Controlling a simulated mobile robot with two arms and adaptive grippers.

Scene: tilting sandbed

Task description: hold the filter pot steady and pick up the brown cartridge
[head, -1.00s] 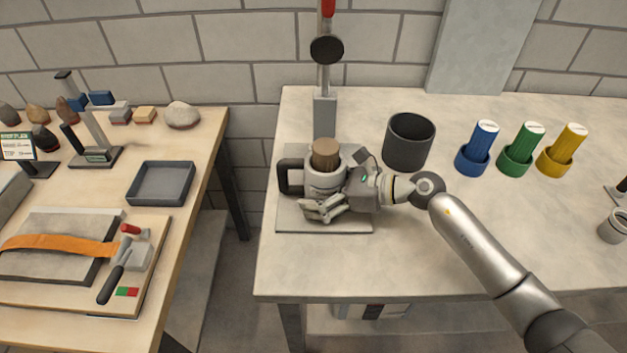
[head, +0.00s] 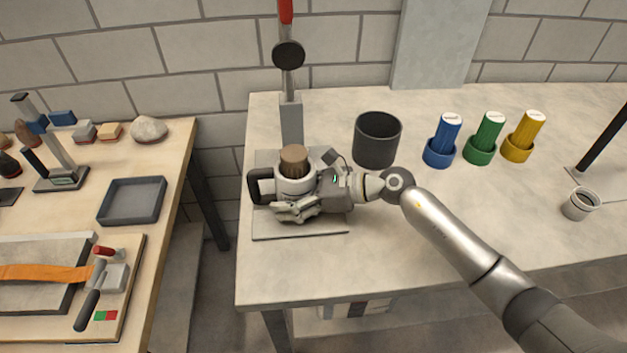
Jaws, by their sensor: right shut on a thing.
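The filter pot (head: 293,173) is a pale round pot with a dark handle on its left, standing on a grey plate on the right-hand table. The brown cartridge (head: 294,157) sits upright in the pot, its top standing out above the rim. My right gripper (head: 297,209) is shut on the pot from its right and front side. Its fingers hide part of the pot's front. My left gripper is not in view.
A stand with a black disc (head: 288,54) rises behind the pot. A dark empty bin (head: 378,139) stands to the right. Blue (head: 443,142), green (head: 484,139) and yellow (head: 523,137) cartridges stand in holders further right.

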